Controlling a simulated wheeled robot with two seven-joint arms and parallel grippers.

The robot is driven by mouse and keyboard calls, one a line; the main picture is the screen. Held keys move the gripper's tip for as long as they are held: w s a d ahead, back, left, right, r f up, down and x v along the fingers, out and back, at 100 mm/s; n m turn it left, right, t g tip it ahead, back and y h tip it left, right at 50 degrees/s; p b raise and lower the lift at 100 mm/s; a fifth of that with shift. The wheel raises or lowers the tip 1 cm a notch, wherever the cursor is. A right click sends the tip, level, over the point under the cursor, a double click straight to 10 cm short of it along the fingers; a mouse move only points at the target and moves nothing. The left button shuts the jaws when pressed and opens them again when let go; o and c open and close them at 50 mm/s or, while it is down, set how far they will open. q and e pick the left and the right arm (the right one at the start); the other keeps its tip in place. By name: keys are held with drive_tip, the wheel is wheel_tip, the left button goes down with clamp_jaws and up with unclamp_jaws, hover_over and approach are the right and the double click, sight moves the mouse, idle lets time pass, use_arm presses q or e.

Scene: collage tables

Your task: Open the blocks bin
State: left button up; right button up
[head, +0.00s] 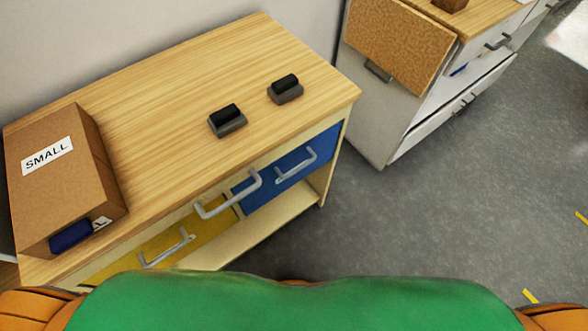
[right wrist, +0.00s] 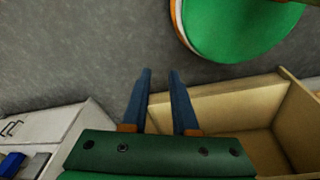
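The wooden cabinet (head: 165,115) has a yellow bin front (head: 150,256) and a blue bin front (head: 262,196) under its top, each with a grey handle. A larger grey handle (head: 228,197) sticks out between them. Both fronts look shut, and no readable label shows which one is the blocks bin. In the right wrist view, my right gripper (right wrist: 160,74) has its fingers apart with only floor between them, beside a pale wooden compartment (right wrist: 215,100) that looks hollow and empty. My left gripper is not in view.
A cardboard box (head: 48,165) marked SMALL and two dark block-like objects (head: 227,122) (head: 285,90) stand on the cabinet top. A white cabinet (head: 385,125) with a brown panel is at the upper right. Grey floor (head: 450,210) is clear at right.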

drive_tip(key=shift+o, duration=0.7)
drive_tip(key=w+r+n+t+b, duration=0.1)
drive_tip(key=w+n+t, duration=0.2)
drive_tip(key=w, duration=0.7)
drive_tip(key=shift+a+t+b, duration=0.25)
drive_tip(key=shift+t+b, duration=0.05)
drive_tip(key=shift+b, duration=0.05)
drive_tip(key=n+t+y+b, duration=0.6)
drive_tip(key=n+y, duration=0.4)
drive_tip(key=n, duration=0.9)
approach(303, 164)
drive_tip(key=w+a+f, duration=0.2)
drive_tip(key=shift+t, duration=0.3)
drive_tip(key=x, duration=0.7)
drive_tip(key=shift+w+r, duration=0.1)
drive_tip(key=shift+r, duration=0.05)
clamp_jaws()
